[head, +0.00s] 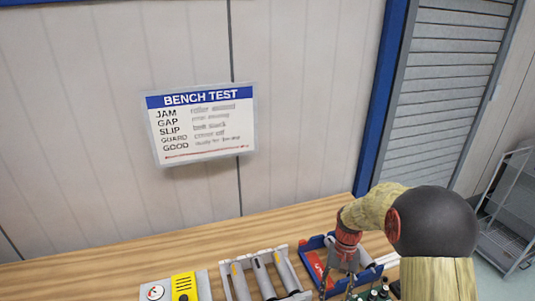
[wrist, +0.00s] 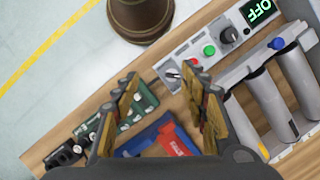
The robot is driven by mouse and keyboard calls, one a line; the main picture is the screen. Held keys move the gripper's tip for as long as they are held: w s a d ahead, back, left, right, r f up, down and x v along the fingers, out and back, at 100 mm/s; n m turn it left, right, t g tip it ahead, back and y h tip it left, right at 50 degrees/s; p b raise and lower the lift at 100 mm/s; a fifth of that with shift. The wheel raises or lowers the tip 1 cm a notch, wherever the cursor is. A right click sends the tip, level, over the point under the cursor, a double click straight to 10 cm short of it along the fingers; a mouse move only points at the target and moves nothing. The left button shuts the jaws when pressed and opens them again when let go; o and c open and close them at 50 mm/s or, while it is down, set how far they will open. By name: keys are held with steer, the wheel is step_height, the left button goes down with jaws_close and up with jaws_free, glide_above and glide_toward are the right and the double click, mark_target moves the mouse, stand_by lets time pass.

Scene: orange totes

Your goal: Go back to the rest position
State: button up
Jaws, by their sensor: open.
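My gripper (head: 338,284) is at the lower right of the head view, over the blue tray (head: 311,243) on the wooden bench. In the wrist view my gripper (wrist: 163,84) has its two fingers spread apart, with nothing held between them. The blue tray (wrist: 140,139) and a red piece (wrist: 176,141) in it show below and between the fingers. My arm hides part of the tray's right side in the head view.
A frame with several grey rollers (head: 262,278) stands left of the tray. A control panel (wrist: 200,55) has an OFF display. A green part (wrist: 140,104) lies beside the tray. A BENCH TEST sign (head: 203,122) hangs behind; a wire rack (head: 508,215) stands right.

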steer(key=s+a+r+n+t+b, duration=0.1)
steer(key=s+r+t+b, duration=0.3)
steer(key=s+r, duration=0.3)
steer(key=s+a+r+n+t+h+b, duration=0.1)
steer(key=s+r+t+b, duration=0.4)
steer(key=s, duration=0.9)
step_height(320, 180, up, 3)
steer(key=shift+s+a+r+n+b, duration=0.15)
steer(key=shift+s+a+n+b, duration=0.15)
steer(key=shift+n+b, duration=0.6)
steer(key=shift+c, duration=0.7)
